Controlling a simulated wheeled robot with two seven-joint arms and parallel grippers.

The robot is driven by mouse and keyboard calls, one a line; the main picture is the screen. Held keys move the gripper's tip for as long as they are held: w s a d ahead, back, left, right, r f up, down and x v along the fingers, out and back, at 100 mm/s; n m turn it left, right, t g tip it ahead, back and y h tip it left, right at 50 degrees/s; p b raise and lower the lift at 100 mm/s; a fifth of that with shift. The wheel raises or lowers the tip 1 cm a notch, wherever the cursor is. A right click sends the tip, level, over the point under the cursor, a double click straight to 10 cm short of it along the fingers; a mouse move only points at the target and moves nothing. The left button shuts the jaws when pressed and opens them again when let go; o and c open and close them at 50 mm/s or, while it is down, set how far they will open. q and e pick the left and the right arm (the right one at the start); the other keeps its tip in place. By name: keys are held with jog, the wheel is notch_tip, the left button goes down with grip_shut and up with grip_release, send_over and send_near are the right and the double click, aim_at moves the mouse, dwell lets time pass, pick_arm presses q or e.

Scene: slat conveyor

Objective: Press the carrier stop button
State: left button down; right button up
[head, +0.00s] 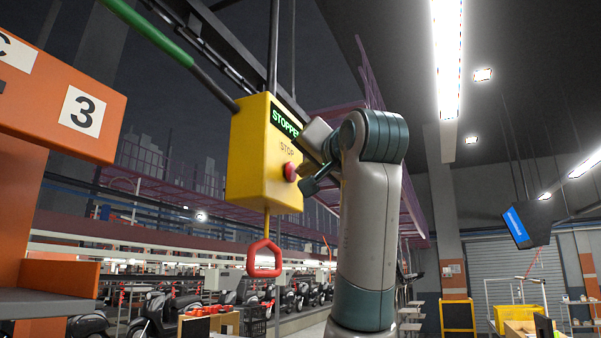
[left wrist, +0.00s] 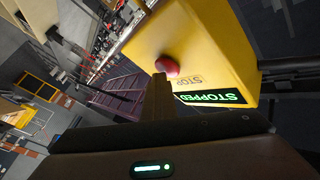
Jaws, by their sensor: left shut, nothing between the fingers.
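A yellow control box (head: 252,150) hangs from overhead bars. Its red stop button (head: 290,172) sticks out of the face under the word STOP. A lit green display (head: 285,122) above it reads STOPPED. My left gripper (head: 306,182) is beside the button, shut and empty, and partly covers the end of the display. In the left wrist view, the red button (left wrist: 167,66) is just beyond the tips of the closed fingers (left wrist: 161,80). I cannot tell whether the fingertips touch it. My right gripper is not in view.
A red pull handle (head: 264,259) hangs below the box. An orange panel marked 3 (head: 82,112) stands at the left. Several scooters (head: 160,308) are lined up behind. A green bar (head: 150,33) runs down to the box. Open room lies right of my arm.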

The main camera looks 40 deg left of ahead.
pick_arm(q)
jog(key=shift+f, duration=0.1)
jog(key=shift+w+d, duration=0.2)
jog(key=shift+d, duration=0.7)
jog(key=shift+w+d, duration=0.2)
jog(key=shift+d, duration=0.65)
jog(key=shift+w+d, duration=0.2)
jog(key=shift+d, duration=0.7)
